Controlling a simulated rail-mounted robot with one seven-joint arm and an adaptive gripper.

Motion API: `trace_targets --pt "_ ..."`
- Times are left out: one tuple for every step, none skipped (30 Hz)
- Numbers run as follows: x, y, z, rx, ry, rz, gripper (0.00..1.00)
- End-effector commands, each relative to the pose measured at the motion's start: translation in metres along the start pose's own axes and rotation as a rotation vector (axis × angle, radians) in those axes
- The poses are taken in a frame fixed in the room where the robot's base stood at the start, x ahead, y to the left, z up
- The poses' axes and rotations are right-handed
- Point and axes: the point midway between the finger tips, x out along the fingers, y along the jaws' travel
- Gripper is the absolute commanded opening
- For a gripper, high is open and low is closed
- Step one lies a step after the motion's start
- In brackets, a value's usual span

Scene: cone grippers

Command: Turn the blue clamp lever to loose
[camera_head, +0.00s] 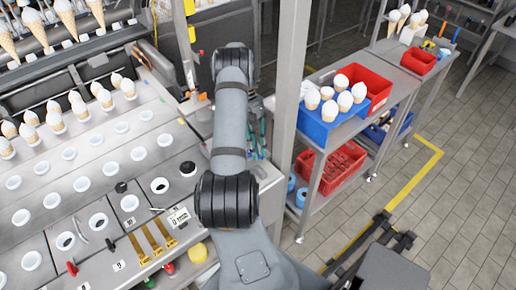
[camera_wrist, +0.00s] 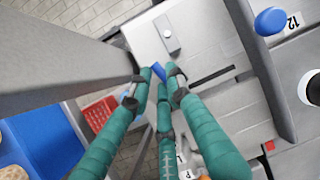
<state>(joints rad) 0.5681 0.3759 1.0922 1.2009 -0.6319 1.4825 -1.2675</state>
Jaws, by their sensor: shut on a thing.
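In the wrist view, the three teal fingers of my gripper (camera_wrist: 157,84) come together on a small blue piece, the blue clamp lever (camera_wrist: 159,70). It sits at the edge of a pale metal plate, and the fingers hide most of it. My gripper is shut on it. In the head view only a little of the teal fingers (camera_head: 262,135) shows beside my arm. The lever cannot be made out there.
A grey post (camera_wrist: 60,68) stands close left of my fingers. A blue knob (camera_wrist: 270,20) beside a "12" label and a grey bar lie right. A blue bin (camera_head: 318,130) with cones and red bins stand on shelves. Cone-filled machine tops (camera_head: 100,180) lie left.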

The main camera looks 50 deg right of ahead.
Motion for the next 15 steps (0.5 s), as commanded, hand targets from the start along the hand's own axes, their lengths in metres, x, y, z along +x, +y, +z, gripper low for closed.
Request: trace_targets --pt "-0.0004 0.0001 -0.0003 0.029 0.008 -0.009 0.00" --pt "-0.0003 -0.0006 -0.0004 0.046 0.012 -0.016 0.00" --pt "-0.0002 -0.0013 -0.0006 0.066 0.017 -0.025 0.00" --pt "-0.0001 -0.0018 -0.0005 0.081 0.020 -0.031 0.00" --pt "0.0000 -0.0021 -0.0003 0.095 0.023 -0.036 0.00" --pt "0.0001 -0.0026 -0.0001 0.111 0.026 -0.043 0.00" --pt "0.0001 -0.0030 0.0000 0.124 0.029 -0.048 0.00" --pt "0.0001 -0.0034 0.0001 0.135 0.031 -0.053 0.00" --pt "0.0001 -0.0039 0.0000 0.147 0.034 -0.058 0.00" --pt "0.0001 -0.0043 0.0000 0.155 0.036 -0.062 0.00" --pt "0.0001 -0.0045 -0.0001 0.162 0.038 -0.065 0.00" --pt "0.0000 -0.0048 -0.0001 0.171 0.039 -0.068 0.00" --pt "0.0000 -0.0050 -0.0001 0.176 0.041 -0.070 0.00" --pt "0.0000 -0.0051 -0.0001 0.181 0.042 -0.072 0.00" --pt "0.0000 -0.0052 0.0000 0.185 0.043 -0.074 0.00"
